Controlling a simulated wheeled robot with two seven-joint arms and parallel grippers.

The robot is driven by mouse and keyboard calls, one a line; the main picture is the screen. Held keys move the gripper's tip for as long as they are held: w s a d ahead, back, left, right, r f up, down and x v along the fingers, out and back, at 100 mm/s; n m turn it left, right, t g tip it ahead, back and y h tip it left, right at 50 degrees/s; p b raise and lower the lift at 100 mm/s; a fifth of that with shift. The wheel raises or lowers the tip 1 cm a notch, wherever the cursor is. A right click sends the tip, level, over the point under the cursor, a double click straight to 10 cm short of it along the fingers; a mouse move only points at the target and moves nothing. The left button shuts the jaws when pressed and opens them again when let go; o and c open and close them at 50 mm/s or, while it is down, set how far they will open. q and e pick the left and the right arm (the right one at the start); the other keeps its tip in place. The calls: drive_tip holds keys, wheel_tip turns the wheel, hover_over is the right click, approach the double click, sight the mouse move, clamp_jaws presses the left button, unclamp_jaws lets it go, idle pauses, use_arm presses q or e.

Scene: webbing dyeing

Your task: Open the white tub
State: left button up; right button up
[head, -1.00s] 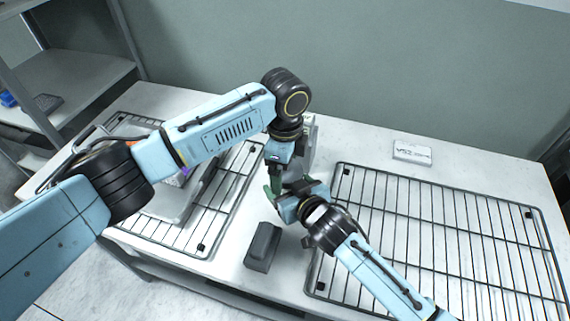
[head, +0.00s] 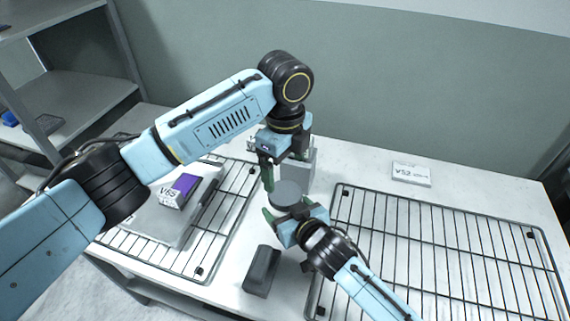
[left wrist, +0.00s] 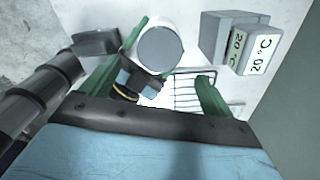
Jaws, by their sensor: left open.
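The white tub (left wrist: 140,32) shows in the left wrist view with a round grey top (left wrist: 160,48) on it. The grey top also shows in the head view (head: 286,193), between my two grippers; most of the tub's body is hidden there. My left gripper (head: 283,172) is open and empty, pointing down just behind and above the grey top. Its green fingers are spread wide in the left wrist view, apart from the tub. My right gripper (head: 290,213) is low at the tub's near side, with a green finger along its left. Whether its fingers press on the tub is unclear.
A grey box (left wrist: 222,32) with a "20 °C" sign (left wrist: 262,54) stands close behind the tub. A dark grey block (head: 262,270) lies in front. Wire racks flank the workspace; the left one bears a grey tray (head: 150,225) and a purple V65 box (head: 180,190). A V52 card (head: 411,174) lies behind the right rack.

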sight(285, 191)
use_arm(q)
drive_tip(key=shift+r+m, duration=0.15)
drive_tip(key=shift+m, duration=0.25)
drive_tip(key=shift+f, duration=0.2)
wheel_tip(285, 191, down, 7)
drive_tip(key=shift+f, duration=0.15)
drive_tip(key=c, duration=1)
drive_tip(key=n, duration=0.4)
drive_tip(key=shift+n, duration=1.3)
